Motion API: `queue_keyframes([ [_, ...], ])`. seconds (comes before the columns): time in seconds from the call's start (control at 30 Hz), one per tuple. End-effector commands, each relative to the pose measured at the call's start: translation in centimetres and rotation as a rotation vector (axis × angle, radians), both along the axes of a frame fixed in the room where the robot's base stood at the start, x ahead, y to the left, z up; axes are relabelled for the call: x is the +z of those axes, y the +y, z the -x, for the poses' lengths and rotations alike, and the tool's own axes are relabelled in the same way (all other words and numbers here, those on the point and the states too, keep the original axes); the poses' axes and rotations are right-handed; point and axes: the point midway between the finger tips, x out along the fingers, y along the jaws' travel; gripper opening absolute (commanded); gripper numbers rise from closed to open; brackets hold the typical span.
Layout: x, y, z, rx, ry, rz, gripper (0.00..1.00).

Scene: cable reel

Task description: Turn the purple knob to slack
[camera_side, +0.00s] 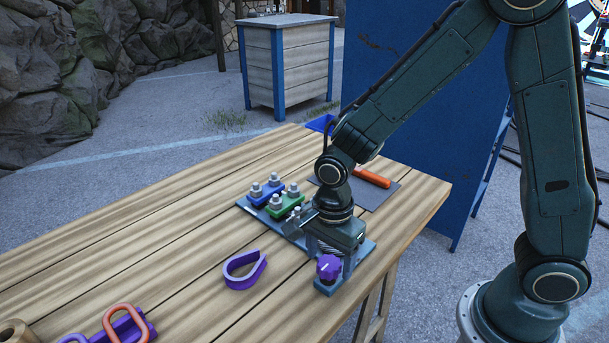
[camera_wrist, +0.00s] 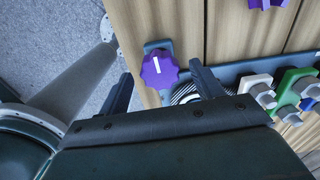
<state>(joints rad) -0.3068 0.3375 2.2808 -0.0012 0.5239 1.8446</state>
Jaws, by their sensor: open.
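The purple knob (camera_side: 328,267) sits at the near end of a grey-blue base plate (camera_side: 327,288) on the wooden table. In the wrist view the lobed purple knob (camera_wrist: 160,69) shows a white pointer line on its top. My gripper (camera_wrist: 158,82) is open, with one dark finger on each side of the knob in that view and a gap at both sides. In the side view my gripper (camera_side: 333,250) is over the plate, just behind the knob. A ribbed metal drum (camera_wrist: 185,93) is partly hidden by my gripper.
Blue (camera_side: 267,193) and green (camera_side: 286,206) blocks with metal bolts stand on the plate's far end. An orange-handled tool (camera_side: 372,177) lies behind my arm. The table's middle left is clear.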

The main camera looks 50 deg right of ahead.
Motion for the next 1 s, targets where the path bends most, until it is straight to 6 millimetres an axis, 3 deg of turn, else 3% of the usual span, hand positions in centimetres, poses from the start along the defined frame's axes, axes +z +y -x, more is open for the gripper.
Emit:
queue_keyframes([
  [0.37, -0.30, -0.01, 0.02, 0.000, 0.001, 0.000, 0.64],
  [0.5, -0.29, 0.00, 0.01, 0.000, 0.001, 0.000, 0.36],
  [0.6, -0.28, 0.00, 0.02, 0.000, 0.001, 0.000, 0.22],
  [1.0, -0.26, 0.00, 0.01, 0.050, 0.000, 0.000, 0.22],
])
